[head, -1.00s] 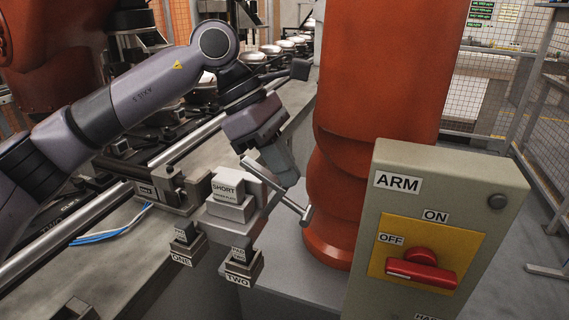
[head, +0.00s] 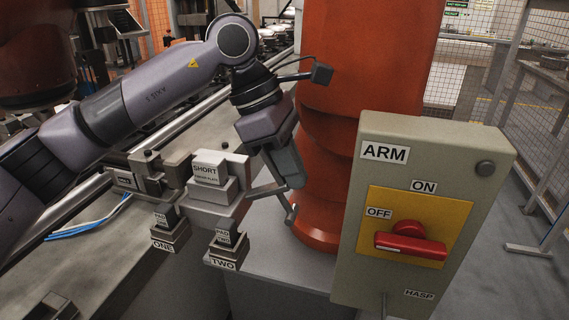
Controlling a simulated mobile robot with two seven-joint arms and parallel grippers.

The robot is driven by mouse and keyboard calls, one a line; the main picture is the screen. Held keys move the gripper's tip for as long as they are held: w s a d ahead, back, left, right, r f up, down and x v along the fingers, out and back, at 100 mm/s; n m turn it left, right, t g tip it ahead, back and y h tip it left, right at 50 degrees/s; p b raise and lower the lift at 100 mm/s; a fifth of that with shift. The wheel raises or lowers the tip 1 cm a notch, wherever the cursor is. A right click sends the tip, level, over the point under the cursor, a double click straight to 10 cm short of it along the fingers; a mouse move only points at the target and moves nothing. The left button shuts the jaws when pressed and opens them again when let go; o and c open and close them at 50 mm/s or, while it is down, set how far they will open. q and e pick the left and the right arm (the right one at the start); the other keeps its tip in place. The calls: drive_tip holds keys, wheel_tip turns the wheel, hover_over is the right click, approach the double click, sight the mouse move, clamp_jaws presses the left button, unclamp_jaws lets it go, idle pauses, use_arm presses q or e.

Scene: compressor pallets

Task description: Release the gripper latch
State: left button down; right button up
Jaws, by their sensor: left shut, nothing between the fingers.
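A grey end tool, with a block marked SHORT (head: 209,169) and two pads marked ONE (head: 168,236) and TWO (head: 227,248), is at left of centre. A thin metal lever (head: 266,190) runs from its right side toward the orange column, with a small cross-bar end (head: 291,214). I take this lever for the latch; no label on it is readable. My left gripper (head: 296,183) points down over the lever, shut and empty. Its fingers hide part of the lever, and I cannot tell if they touch it. My right gripper is not in view.
The orange column (head: 345,130) stands close behind my left gripper. A grey ARM switch box (head: 480,170) with a red handle (head: 410,243) at OFF stands at the right. A conveyor rail (head: 75,197) and blue hoses (head: 92,222) lie at the left.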

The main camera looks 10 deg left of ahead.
use_arm(q)
drive_tip(key=f, duration=0.1)
drive_tip(key=d+f+y, duration=0.1)
drive_tip(key=y, duration=0.1)
drive_tip(key=shift+s+d+f, duration=0.2)
drive_tip(key=shift+s+f, duration=0.15)
drive_tip(key=shift+f, duration=0.05)
drive_tip(key=shift+d, duration=0.1)
drive_tip(key=d+r+p, duration=0.1)
drive_tip(key=d+r, duration=0.1)
drive_tip(key=r, duration=0.5)
drive_tip(key=d+r+p, duration=0.2)
drive_tip(key=d+r, duration=0.1)
drive_tip(key=r, duration=0.4)
drive_tip(key=shift+w+r, duration=0.2)
drive_tip(key=shift+a, duration=0.1)
